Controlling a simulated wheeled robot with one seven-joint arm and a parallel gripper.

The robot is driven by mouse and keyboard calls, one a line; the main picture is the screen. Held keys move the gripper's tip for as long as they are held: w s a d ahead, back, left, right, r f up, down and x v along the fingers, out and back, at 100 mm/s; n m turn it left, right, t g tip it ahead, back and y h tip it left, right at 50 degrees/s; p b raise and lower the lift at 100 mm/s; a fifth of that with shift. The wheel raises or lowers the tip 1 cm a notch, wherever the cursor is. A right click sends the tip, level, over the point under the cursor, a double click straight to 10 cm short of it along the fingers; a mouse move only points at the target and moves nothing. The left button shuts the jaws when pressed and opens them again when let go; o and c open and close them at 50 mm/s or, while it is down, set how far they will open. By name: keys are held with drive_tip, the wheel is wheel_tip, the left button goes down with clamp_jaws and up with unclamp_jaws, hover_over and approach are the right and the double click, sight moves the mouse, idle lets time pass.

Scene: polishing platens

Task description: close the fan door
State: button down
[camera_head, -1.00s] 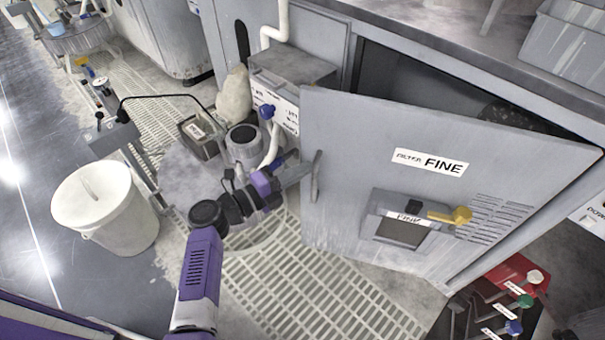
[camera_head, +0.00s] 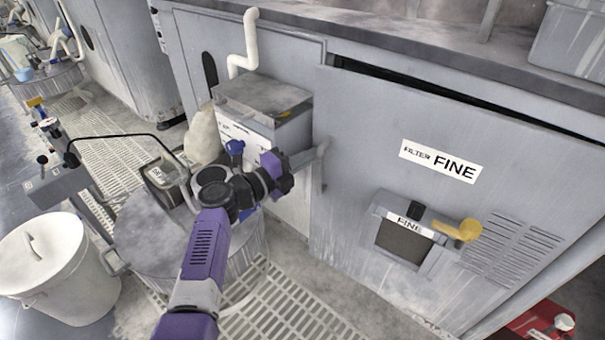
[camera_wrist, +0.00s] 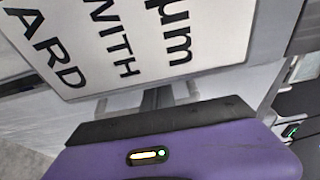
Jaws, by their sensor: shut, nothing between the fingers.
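My gripper (camera_head: 304,158) is beside this handle, at the door's left edge. I cannot tell whether they touch. In the wrist view my gripper (camera_wrist: 155,98) is shut and empty, its fingers partly hidden behind its dark front edge.
A grey box (camera_head: 262,100) with a white label stands left of the door. The label (camera_wrist: 120,40) fills the wrist view's top. A yellow-handled latch (camera_head: 458,231) sticks out of the door.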

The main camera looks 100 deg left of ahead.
drive_tip(key=shift+w+a+b, duration=0.2)
drive_tip(key=shift+a+b, duration=0.1)
drive_tip(key=shift+a, duration=0.15)
drive_tip(key=shift+w+a+b, duration=0.2)
drive_tip(key=shift+a+b, duration=0.05)
drive_tip(key=shift+a, duration=0.2)
